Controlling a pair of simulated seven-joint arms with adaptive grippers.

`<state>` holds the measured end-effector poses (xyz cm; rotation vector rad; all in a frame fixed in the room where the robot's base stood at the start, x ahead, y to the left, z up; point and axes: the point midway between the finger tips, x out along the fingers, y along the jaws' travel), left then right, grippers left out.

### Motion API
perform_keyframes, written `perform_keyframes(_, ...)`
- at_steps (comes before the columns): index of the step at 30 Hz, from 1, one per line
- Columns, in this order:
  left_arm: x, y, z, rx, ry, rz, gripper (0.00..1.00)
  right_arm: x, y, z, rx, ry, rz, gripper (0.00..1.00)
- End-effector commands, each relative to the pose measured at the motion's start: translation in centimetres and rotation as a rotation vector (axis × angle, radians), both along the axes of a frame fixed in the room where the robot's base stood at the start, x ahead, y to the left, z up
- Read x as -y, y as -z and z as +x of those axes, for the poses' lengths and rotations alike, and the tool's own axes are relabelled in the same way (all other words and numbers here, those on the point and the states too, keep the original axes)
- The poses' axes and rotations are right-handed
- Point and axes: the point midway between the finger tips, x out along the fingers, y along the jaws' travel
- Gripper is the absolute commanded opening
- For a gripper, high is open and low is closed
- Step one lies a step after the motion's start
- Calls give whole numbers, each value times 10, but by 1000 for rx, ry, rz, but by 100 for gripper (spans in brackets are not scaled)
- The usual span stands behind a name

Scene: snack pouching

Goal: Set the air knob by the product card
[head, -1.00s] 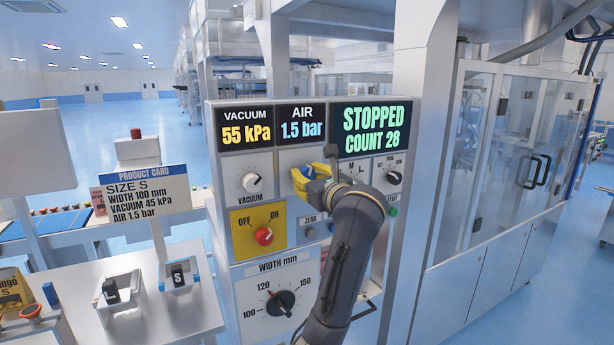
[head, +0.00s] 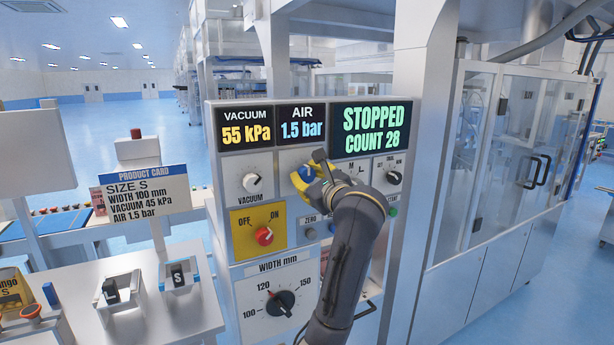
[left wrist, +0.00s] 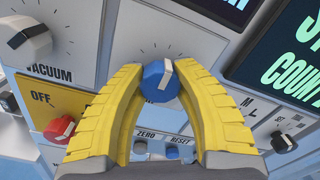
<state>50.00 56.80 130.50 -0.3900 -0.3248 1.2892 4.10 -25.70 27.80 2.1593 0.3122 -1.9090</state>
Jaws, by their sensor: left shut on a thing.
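The blue air knob (head: 306,173) is on the control panel under the AIR display (head: 301,123), which reads 1.5 bar. In the left wrist view the knob (left wrist: 158,84) has a white pointer, tilted slightly right of straight up. My left gripper (head: 311,180), with yellow fingers, is shut on the knob, one finger at each side, and partly hides it in the head view. The product card (head: 146,192) at the left reads size S, width 100 mm, vacuum 45 kPa, air 1.5 bar. My right gripper is not in view.
The vacuum knob (head: 252,183) is left of the air knob, under a 55 kPa display. The status display (head: 370,128) reads STOPPED, COUNT 28.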

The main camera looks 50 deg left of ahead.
Motion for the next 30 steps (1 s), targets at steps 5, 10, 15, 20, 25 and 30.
perform_keyframes(5,0,1,0,-2,0,-3,36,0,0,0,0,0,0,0)
perform_keyframes(10,0,1,0,-1,1,-1,56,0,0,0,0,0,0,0)
perform_keyframes(15,0,0,0,-1,0,-1,61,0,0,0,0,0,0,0)
perform_keyframes(20,1,0,0,-1,0,-1,61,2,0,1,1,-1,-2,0)
perform_keyframes(25,14,1,-2,-1,3,-1,61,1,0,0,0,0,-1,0)
perform_keyframes(30,40,2,-9,-1,5,-3,61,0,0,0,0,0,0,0)
